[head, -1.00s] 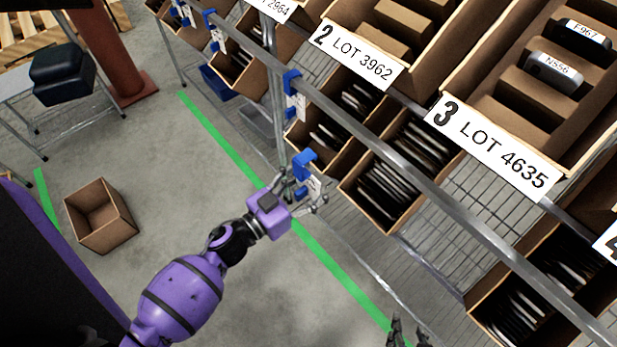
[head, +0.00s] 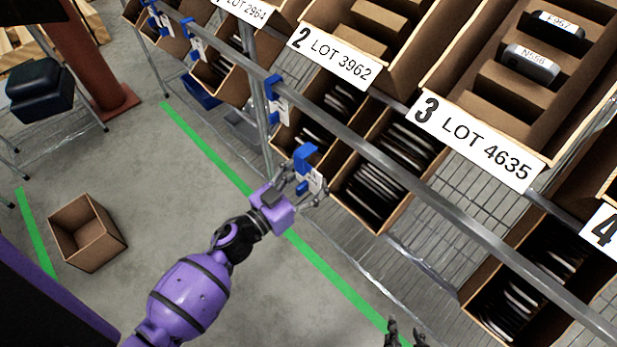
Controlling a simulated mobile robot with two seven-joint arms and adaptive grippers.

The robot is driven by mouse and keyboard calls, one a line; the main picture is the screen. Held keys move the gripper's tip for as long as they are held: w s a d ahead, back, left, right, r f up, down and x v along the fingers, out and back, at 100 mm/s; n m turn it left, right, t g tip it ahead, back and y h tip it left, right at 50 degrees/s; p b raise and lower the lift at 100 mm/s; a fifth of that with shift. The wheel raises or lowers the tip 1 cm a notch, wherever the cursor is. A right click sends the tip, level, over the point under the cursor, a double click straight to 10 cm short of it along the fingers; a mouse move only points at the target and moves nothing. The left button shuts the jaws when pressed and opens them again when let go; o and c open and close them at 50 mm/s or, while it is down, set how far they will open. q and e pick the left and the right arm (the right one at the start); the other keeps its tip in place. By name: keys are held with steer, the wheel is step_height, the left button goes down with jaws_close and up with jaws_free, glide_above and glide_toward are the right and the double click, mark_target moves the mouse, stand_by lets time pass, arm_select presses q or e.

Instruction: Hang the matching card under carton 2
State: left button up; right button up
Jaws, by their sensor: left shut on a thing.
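Carton 2's label, LOT 3962 (head: 333,57), is on the front of a tilted carton at the top centre of the head view. A metal rail (head: 410,182) runs diagonally below the cartons. My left gripper (head: 305,190) is shut on a white card with a blue clip (head: 304,158) and holds it in front of the rail, apart from it. The card's print is too small to read, and fingers partly cover it. Another blue-clipped card (head: 277,100) hangs on the rail up and left of it. My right gripper (head: 405,337) shows only its spread fingertips at the bottom edge.
Open boxes of dark, flat items (head: 375,190) sit below the rail, close to my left gripper. Carton 3, LOT 4635 (head: 475,140), is to the right. An upright post (head: 260,130) stands left of the gripper. An empty box (head: 88,235) sits on the clear floor at left.

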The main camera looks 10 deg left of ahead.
arm_select(q)
steer(key=x, duration=0.6)
steer(key=shift+d+b, duration=0.2)
steer(key=shift+b, duration=0.25)
steer(key=shift+b+x, duration=0.6)
steer(key=shift+x, duration=2.2)
steer(key=shift+a+f+b, duration=0.1)
steer(key=shift+f+b, duration=0.35)
steer(key=shift+f, duration=0.4)
arm_select(e)
steer(key=shift+s+d+f, duration=0.15)
steer(key=shift+s+f, duration=0.05)
steer(key=shift+f, duration=0.35)
steer(key=shift+s+d+f, duration=0.1)
steer(key=shift+s+f, duration=0.1)
steer(key=shift+f, duration=0.3)
steer(key=shift+s+d+f, duration=0.15)
steer(key=shift+s+f, duration=0.05)
steer(key=shift+f, duration=0.35)
arm_select(q)
steer(key=o, duration=1.3)
steer(key=shift+o, duration=0.2)
